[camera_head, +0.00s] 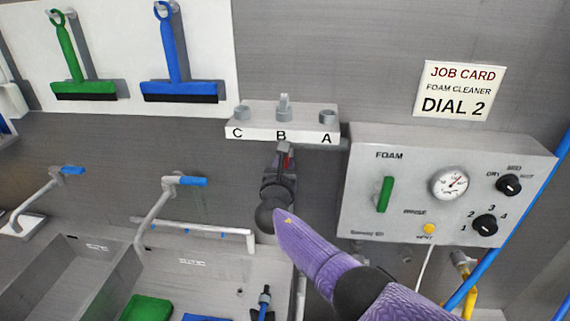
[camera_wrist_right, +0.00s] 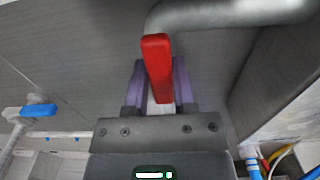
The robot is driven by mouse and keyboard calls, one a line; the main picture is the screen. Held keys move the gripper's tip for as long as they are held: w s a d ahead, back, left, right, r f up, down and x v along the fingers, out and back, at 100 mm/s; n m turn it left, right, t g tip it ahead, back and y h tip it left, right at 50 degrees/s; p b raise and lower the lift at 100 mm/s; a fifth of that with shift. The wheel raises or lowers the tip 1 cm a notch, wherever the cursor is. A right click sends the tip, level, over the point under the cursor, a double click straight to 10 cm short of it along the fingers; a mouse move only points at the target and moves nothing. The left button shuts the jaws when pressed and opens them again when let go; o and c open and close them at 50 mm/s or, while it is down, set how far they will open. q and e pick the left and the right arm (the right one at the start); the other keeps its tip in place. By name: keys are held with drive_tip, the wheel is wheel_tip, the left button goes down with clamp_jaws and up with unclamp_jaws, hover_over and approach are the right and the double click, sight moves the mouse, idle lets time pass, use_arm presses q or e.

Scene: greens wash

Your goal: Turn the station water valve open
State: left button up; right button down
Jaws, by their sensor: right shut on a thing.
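The station water valve shows as a red lever handle (camera_wrist_right: 157,62) in the right wrist view, below a grey pipe (camera_wrist_right: 225,14). My right gripper (camera_wrist_right: 159,92) is shut on this lever, with a purple finger on each side of it. In the head view my right gripper (camera_head: 284,160) reaches up under the shelf, and only a small bit of the red lever (camera_head: 284,148) shows. Most of the valve is hidden there by the gripper and the shelf. My left gripper is not in view.
A shelf (camera_head: 304,132) marked C, B, A sits just above my right gripper. A grey foam box (camera_head: 405,225) with a green handle, gauge and dials stands close to the right. Blue-handled taps (camera_head: 191,181) and sinks lie left; a blue hose (camera_head: 514,230) runs at the right.

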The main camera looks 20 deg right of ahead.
drive_tip(key=shift+f, duration=0.1)
drive_tip(key=shift+c, duration=2.2)
unclamp_jaws()
drive_tip(key=shift+a, duration=0.1)
drive_tip(key=p+v, duration=0.2)
drive_tip(key=v, duration=0.8)
drive_tip(key=shift+p, duration=0.3)
